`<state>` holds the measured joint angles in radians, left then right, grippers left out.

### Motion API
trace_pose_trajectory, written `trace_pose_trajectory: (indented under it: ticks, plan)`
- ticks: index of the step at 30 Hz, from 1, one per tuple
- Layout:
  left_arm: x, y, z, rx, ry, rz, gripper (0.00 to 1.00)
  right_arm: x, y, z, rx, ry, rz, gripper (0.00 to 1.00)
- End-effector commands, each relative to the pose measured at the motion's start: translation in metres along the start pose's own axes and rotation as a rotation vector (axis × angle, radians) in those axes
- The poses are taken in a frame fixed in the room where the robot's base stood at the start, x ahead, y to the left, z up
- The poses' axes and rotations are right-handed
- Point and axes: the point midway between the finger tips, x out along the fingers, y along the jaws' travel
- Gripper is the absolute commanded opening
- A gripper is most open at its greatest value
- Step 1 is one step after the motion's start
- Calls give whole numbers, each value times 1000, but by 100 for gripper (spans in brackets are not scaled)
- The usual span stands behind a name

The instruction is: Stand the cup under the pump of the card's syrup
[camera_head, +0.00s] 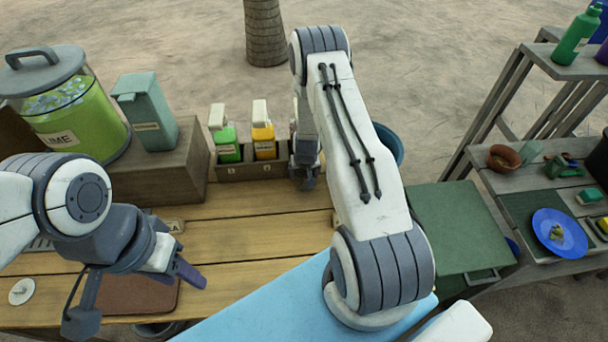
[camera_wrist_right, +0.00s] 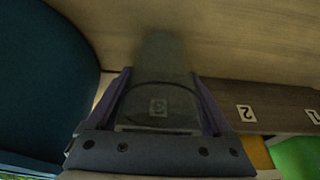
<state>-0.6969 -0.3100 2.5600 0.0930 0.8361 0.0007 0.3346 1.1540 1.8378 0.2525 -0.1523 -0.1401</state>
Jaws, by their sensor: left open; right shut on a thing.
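My right gripper (camera_head: 305,178) reaches down at the right end of the pump rack (camera_head: 232,174). In the right wrist view my right gripper (camera_wrist_right: 160,108) is shut on a translucent grey cup (camera_wrist_right: 160,65), and the label 3 shows through it. A green syrup bottle (camera_head: 228,150) and a yellow-orange one (camera_head: 264,146), both with cream pumps, stand in the rack's other places. Any bottle at place 3 is hidden by my right arm. A card (camera_head: 172,226) lies on the table, partly covered; its visible lettering ends in A. My left gripper (camera_head: 135,295) is open and empty over the front left of the table.
A lime drink jar (camera_head: 75,120) and a grey-green dispenser (camera_head: 150,115) stand at the back left. A brown mat (camera_head: 130,294) lies under my left gripper. A blue bin (camera_head: 388,145) stands behind my right arm. The middle tabletop (camera_head: 245,235) is clear.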

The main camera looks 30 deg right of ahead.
Motion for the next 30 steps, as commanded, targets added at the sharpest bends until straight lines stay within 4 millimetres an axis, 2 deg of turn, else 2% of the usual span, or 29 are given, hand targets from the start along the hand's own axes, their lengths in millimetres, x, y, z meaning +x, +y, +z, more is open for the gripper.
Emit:
trace_pose_trajectory:
  ticks: [2, 3, 4, 11, 14, 16, 20, 24, 30]
  plan:
    - [4, 0, 0, 0, 0, 0, 50, 4, 0, 1, 0, 0, 0, 31]
    - [3, 0, 0, 0, 0, 0, 50, 3, 0, 1, 0, 0, 0, 92]
    - [2, 0, 0, 0, 0, 0, 50, 3, 0, 1, 0, 0, 0, 100]
    - [2, 0, 0, 0, 0, 0, 50, 2, 0, 1, 0, 0, 0, 100]
    - [-3, 0, 0, 0, 0, 0, 50, -3, 0, -1, 0, 0, 0, 100]
    - [1, 0, 0, 0, 0, 0, 50, -8, 0, -1, 1, 2, 0, 100]
    - [4, 0, 0, 0, 0, 0, 50, -30, 0, -1, 1, 3, -1, 100]
    - [4, 0, 0, 0, 0, 0, 50, -62, 0, -2, 1, 4, -1, 100]
    - [-6, 0, 0, 0, 0, 0, 50, -103, 0, -2, 1, 3, -1, 100]
